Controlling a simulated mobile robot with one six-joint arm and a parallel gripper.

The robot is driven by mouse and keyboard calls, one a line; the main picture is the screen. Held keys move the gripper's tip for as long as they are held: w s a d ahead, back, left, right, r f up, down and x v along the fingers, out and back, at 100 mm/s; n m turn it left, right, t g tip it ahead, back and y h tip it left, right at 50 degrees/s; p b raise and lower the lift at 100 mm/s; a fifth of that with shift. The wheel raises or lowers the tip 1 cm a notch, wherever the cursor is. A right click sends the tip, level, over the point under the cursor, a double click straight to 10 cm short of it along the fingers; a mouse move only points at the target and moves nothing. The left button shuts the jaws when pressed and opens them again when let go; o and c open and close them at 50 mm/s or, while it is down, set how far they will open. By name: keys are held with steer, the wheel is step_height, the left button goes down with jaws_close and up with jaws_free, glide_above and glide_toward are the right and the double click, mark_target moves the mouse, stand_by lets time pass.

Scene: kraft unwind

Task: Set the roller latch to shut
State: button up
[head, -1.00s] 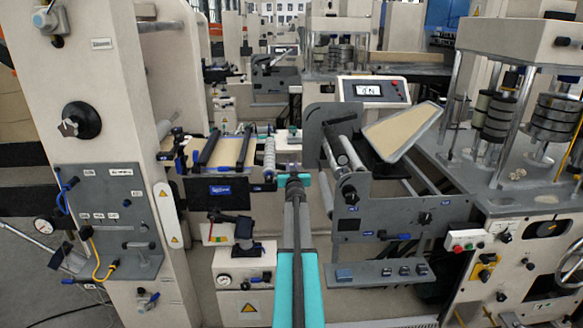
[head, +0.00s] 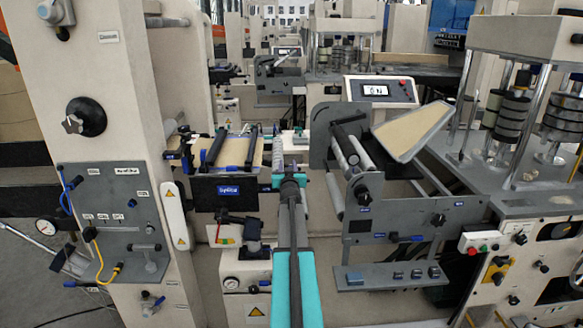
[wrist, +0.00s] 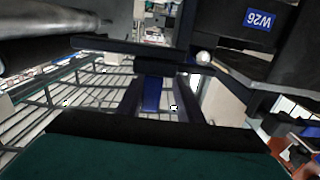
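My gripper (head: 290,182) is at the far end of my teal and grey arm, in the gap between the left roller unit (head: 205,190) and the right roller unit (head: 345,205). Its fingertips are too small and covered to judge in the head view. In the wrist view a dark crossbar (wrist: 130,45) spans the frame ahead of the teal wrist, with a small pale round knob (wrist: 205,57) by its right part. I cannot tell which part is the roller latch or how it is set. No grasped object is clear.
A display console (head: 380,91) stands behind the right unit. A beige column (head: 100,130) stands at left.

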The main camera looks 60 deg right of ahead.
steer(key=shift+s+d, duration=0.2)
steer(key=shift+s, duration=0.1)
steer(key=v, duration=1.3)
steer(key=shift+s+a+b, duration=0.2)
steer(key=shift+a+b, duration=0.15)
steer(key=shift+b, duration=0.05)
stand_by(0.3)
stand_by(0.6)
